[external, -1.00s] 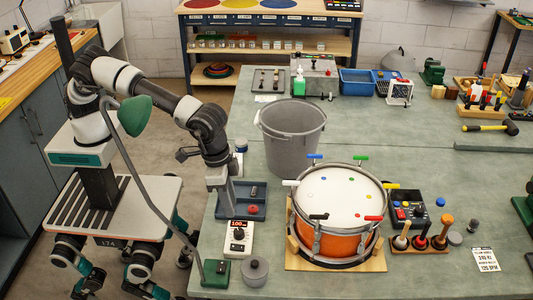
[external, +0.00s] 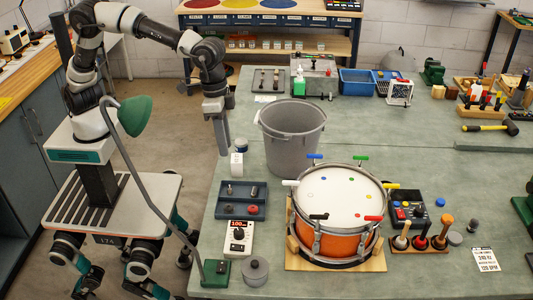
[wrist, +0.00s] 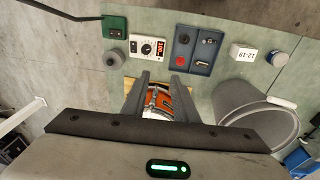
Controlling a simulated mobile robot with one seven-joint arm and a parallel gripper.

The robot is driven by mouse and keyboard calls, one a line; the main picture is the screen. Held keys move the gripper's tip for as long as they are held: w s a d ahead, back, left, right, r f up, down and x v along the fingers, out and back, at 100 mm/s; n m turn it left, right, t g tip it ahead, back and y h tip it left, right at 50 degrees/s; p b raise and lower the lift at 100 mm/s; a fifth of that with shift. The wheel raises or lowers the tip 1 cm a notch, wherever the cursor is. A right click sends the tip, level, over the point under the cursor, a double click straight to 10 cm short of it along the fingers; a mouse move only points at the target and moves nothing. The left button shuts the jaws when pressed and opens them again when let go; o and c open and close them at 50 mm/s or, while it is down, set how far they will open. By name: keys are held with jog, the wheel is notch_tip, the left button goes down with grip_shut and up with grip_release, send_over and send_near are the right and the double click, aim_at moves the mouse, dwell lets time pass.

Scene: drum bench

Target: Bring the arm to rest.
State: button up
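My arm (external: 150,25) is raised and bent over at the left of the bench, with its forearm reaching right and the wrist hanging down. My gripper (external: 223,150) points down in the external view, left of the grey bucket and above the bench's left edge. In the wrist view my gripper (wrist: 160,80) shows two fingers apart with nothing between them; part of the orange drum shows in the gap, well beyond the fingers.
The grey bucket (external: 290,145) stands right of my gripper. A blue tray (external: 242,212) with small parts, a white meter (external: 238,240) and a white block (external: 236,164) lie near the left edge. The drum (external: 340,243) stands on a wooden base farther right.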

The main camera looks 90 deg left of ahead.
jog(key=s+a+r+m+t+p, duration=0.1)
jog(key=s+a+r+m+p, duration=0.1)
jog(key=s+a+r, duration=1.05)
jog(key=s+a+f+n+t+b, duration=0.1)
jog(key=s+a+f, duration=0.15)
jog(key=s, duration=0.25)
jog(key=s+a+f+t+y, duration=0.1)
jog(key=s+a, duration=0.2)
jog(key=s, duration=0.2)
jog(key=s+a+f+n+t+b, duration=0.1)
jog(key=s+a+f, duration=0.15)
jog(key=s, duration=0.25)
notch_tip(320, 180, down, 15)
jog(key=b, duration=1.5)
jog(key=shift+s+r, duration=0.15)
jog(key=shift+s, duration=0.05)
jog(key=shift+a, duration=0.1)
